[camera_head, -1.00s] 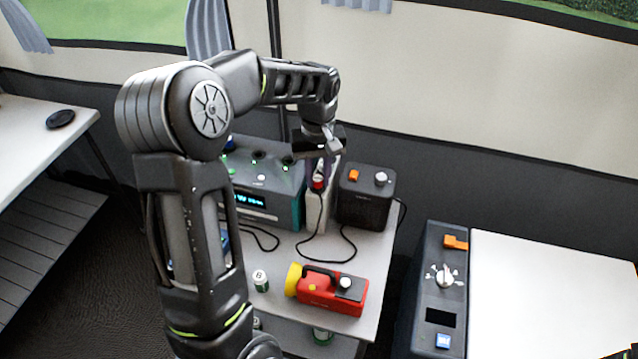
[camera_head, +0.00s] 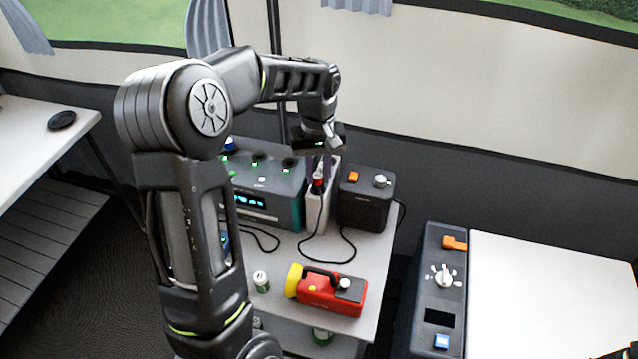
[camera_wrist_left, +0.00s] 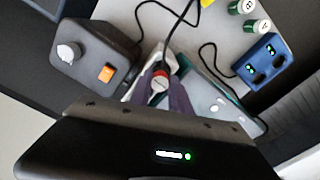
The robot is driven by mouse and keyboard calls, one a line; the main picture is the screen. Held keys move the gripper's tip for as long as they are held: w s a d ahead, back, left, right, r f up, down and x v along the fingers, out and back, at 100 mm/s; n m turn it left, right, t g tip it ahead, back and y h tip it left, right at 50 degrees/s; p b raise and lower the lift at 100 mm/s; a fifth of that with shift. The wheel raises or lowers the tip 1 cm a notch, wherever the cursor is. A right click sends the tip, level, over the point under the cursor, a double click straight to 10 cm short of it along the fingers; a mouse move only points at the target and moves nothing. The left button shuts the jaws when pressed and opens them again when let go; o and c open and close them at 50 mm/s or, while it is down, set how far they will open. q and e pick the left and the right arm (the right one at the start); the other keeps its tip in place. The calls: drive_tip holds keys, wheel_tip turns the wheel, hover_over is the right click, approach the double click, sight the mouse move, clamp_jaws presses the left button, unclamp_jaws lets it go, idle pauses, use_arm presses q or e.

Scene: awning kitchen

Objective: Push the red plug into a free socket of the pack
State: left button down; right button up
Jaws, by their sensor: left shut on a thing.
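My left gripper (camera_head: 318,178) is above the small table, shut on the red plug (camera_head: 317,184), with its fingers pointing down. In the left wrist view the red plug (camera_wrist_left: 160,83) is between the two purple fingers, with a black cable running from it. A white upright block (camera_head: 319,213) stands right under and behind the plug; I cannot tell whether the plug touches it. A grey and teal unit (camera_head: 285,214) with a lit blue display and green-lit round spots on top stands just left of it. Which one is the pack is unclear.
A dark box (camera_head: 366,205) with an orange switch and pale knob stands close on the right. A red and yellow lantern (camera_head: 332,290) and a can (camera_head: 261,281) are nearer the front. The black cable (camera_head: 316,258) loops on the tabletop.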

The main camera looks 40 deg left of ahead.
sight(318, 175)
use_arm(q)
drive_tip(key=shift+r+p, duration=0.65)
drive_tip(key=shift+r, duration=0.35)
drive_tip(key=shift+r+p, duration=0.4)
drive_tip(key=shift+r, duration=0.1)
wheel_tip(318, 175, up, 2)
drive_tip(key=shift+r+p, duration=0.2)
drive_tip(key=shift+p, duration=0.75)
drive_tip(key=shift+w+a+f+p, duration=0.3)
drive_tip(key=shift+w+a+f, duration=0.3)
drive_tip(key=shift+a, duration=1.3)
drive_tip(key=shift+w+a+f+p, duration=0.25)
drive_tip(key=shift+w+a+f, duration=0.35)
drive_tip(key=shift+a, duration=1.3)
drive_tip(key=shift+w+a+f+p, duration=0.3)
drive_tip(key=shift+w+a+f, duration=0.3)
drive_tip(key=shift+a, duration=1.3)
drive_tip(key=shift+f+b, duration=1.05)
drive_tip(key=shift+f, duration=0.65)
drive_tip(key=c, duration=1.1)
unclamp_jaws()
drive_tip(key=shift+s, duration=0.1)
